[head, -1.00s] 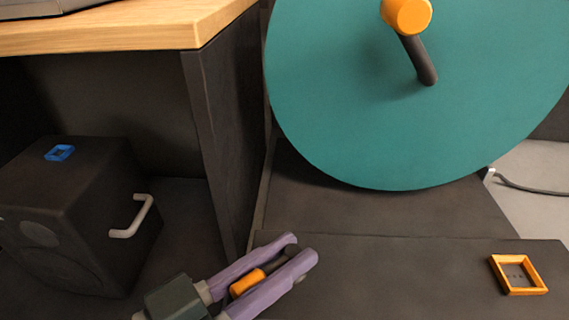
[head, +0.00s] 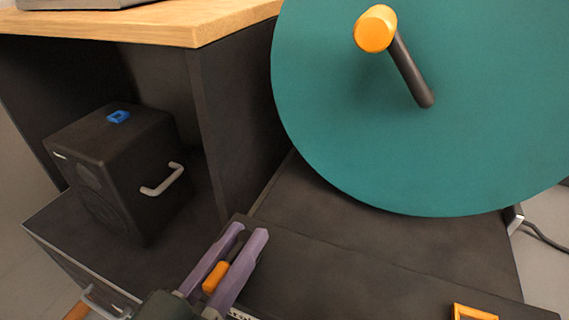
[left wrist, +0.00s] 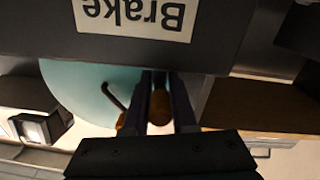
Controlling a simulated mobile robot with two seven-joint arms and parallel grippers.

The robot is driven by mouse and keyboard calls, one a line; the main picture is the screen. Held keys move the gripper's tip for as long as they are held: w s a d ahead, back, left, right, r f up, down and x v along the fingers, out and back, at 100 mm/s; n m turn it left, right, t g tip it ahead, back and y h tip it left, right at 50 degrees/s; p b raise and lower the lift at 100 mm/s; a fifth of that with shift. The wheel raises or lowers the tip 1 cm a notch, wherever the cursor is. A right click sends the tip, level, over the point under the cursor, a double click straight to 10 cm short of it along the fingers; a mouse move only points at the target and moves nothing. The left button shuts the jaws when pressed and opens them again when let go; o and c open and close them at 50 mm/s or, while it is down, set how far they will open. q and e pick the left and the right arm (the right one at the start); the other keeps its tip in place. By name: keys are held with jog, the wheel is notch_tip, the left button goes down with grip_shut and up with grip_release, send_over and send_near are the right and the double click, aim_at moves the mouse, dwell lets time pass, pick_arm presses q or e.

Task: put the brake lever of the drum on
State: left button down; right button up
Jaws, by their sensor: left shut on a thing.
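The teal drum (head: 430,150) stands upright at the right in the head view, with a dark crank arm and an orange knob (head: 375,30) on its face. The brake lever (head: 215,277), dark with an orange end, lies between the purple fingers of my left gripper (head: 250,233), which is shut on it. In the left wrist view the lever's orange end (left wrist: 159,107) shows between the dark fingers. The "Brake" label (left wrist: 135,16) appears upside down on a dark surface there. The lever's base is hidden by the fingers. My right gripper is not in view.
A black box (head: 125,170) with a pale handle and a blue square piece on top stands at the left, under a wooden tabletop (head: 180,27). An orange square frame (head: 473,312) lies at the bottom right. The dark surface below the drum is mostly clear.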

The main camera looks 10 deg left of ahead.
pick_arm(q)
jog(key=shift+y, duration=0.5)
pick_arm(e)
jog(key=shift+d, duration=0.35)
pick_arm(q)
jog(key=shift+n, duration=0.3)
jog(key=c, duration=0.8)
grip_release()
jog(key=shift+o, duration=0.2)
jog(key=v, duration=1)
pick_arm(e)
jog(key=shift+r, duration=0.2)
